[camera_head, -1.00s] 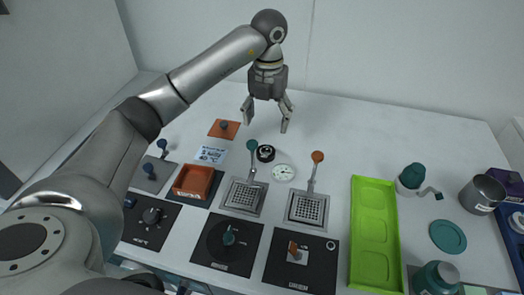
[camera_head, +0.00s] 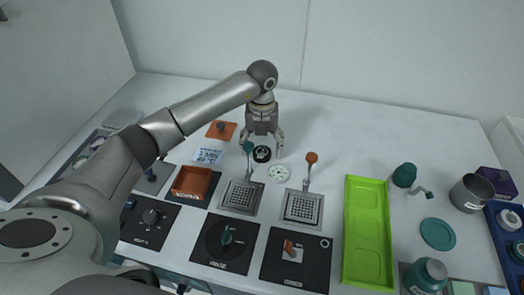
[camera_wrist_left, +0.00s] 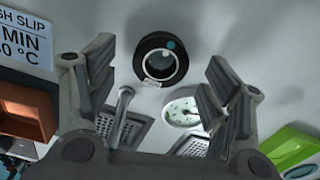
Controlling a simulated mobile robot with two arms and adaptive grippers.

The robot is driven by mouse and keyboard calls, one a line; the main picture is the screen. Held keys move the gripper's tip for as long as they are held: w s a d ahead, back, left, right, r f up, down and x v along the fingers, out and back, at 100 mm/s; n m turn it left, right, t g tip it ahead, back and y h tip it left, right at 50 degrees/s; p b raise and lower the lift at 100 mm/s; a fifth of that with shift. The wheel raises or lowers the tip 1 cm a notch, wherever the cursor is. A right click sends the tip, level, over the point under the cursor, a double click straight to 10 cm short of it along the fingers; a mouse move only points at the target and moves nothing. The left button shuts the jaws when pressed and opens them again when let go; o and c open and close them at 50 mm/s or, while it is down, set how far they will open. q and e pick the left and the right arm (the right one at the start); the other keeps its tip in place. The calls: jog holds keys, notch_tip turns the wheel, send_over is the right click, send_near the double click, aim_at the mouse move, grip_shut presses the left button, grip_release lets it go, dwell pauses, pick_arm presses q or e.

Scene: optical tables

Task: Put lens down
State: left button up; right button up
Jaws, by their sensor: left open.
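The lens, a black ring with a glassy centre (camera_wrist_left: 160,60), lies on the white table. It also shows in the head view (camera_head: 262,154), just below my left gripper. My left gripper (camera_head: 262,146) is open, with its fingers apart to either side above the lens. In the left wrist view the open fingers (camera_wrist_left: 158,95) frame the space in front of the lens, and nothing is between them. My right gripper does not show.
A round white dial (camera_head: 279,173) lies close to the lens. Two drain grids with taps stand in front, the left one (camera_head: 241,197) and the right one (camera_head: 302,208). An orange tray (camera_head: 192,182) and a green tray (camera_head: 366,235) flank them.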

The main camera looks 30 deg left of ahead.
pick_arm(q)
jog(key=shift+f, duration=0.85)
jog(key=shift+c, duration=0.5)
jog(key=c, duration=1.1)
jog(key=shift+r, duration=0.1)
jog(key=shift+r, duration=0.1)
notch_tip(320, 180, up, 11)
jog(key=b, duration=0.2)
notch_tip(320, 180, up, 7)
send_over(262, 151)
jog(key=shift+s+d, duration=0.1)
